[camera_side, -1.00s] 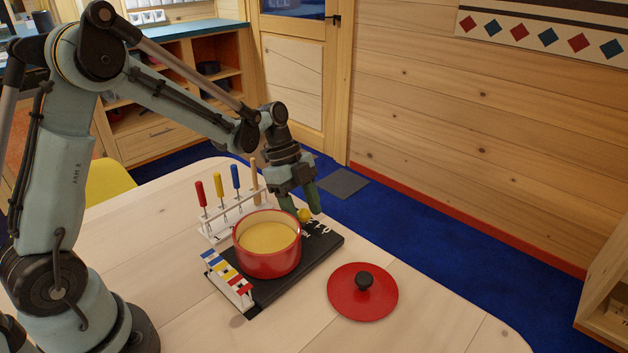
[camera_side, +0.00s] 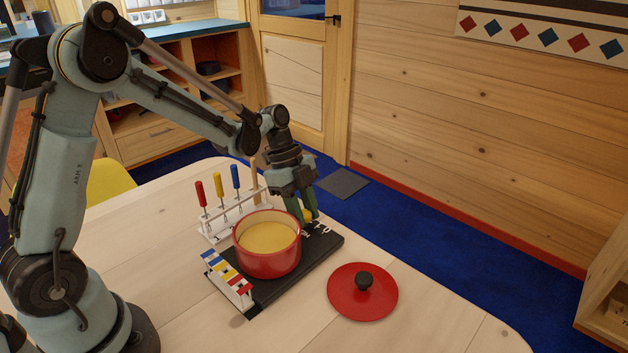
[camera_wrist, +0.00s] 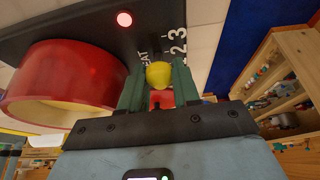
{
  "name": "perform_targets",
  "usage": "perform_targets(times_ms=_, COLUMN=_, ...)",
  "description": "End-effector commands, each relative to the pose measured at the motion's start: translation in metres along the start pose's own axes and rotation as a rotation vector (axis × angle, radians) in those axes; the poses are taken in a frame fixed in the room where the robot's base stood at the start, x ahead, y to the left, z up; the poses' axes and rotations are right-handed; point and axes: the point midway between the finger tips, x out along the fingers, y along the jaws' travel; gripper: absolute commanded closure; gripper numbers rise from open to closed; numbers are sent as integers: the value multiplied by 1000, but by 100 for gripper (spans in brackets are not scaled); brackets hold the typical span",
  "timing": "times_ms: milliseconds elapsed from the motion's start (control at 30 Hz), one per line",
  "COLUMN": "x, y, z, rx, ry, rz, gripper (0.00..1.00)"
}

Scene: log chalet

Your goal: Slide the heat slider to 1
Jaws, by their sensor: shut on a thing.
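The black burner base (camera_side: 275,290) lies on the table with white lettering and digits at its far right end. The heat slider's yellow knob (camera_side: 308,215) is at that end; in the wrist view the knob (camera_wrist: 160,74) sits between my green fingertips. My gripper (camera_side: 302,210) points down and is shut on the knob; it also shows in the wrist view (camera_wrist: 160,82). White digits (camera_wrist: 178,47) run along the base just beyond the knob, with part of the heat label on the other side. The exact setting is hard to tell. A red light (camera_wrist: 124,19) glows on the base.
A red pot (camera_side: 268,258) of yellow fondue stands on the base, close to my gripper. A fork rack (camera_side: 215,237) stands behind it and a striped rack (camera_side: 230,285) in front. A red lid (camera_side: 350,300) lies on the table at right.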

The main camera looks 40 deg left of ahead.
Motion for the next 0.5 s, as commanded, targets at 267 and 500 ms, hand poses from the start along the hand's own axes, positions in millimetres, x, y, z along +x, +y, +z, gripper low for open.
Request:
perform_targets(times_ms=267, x=5, y=0, z=-12, rx=2, ry=1, rz=0, gripper=99)
perform_targets(times_ms=500, x=7, y=0, z=-18, rx=1, ry=2, rz=0, gripper=99)
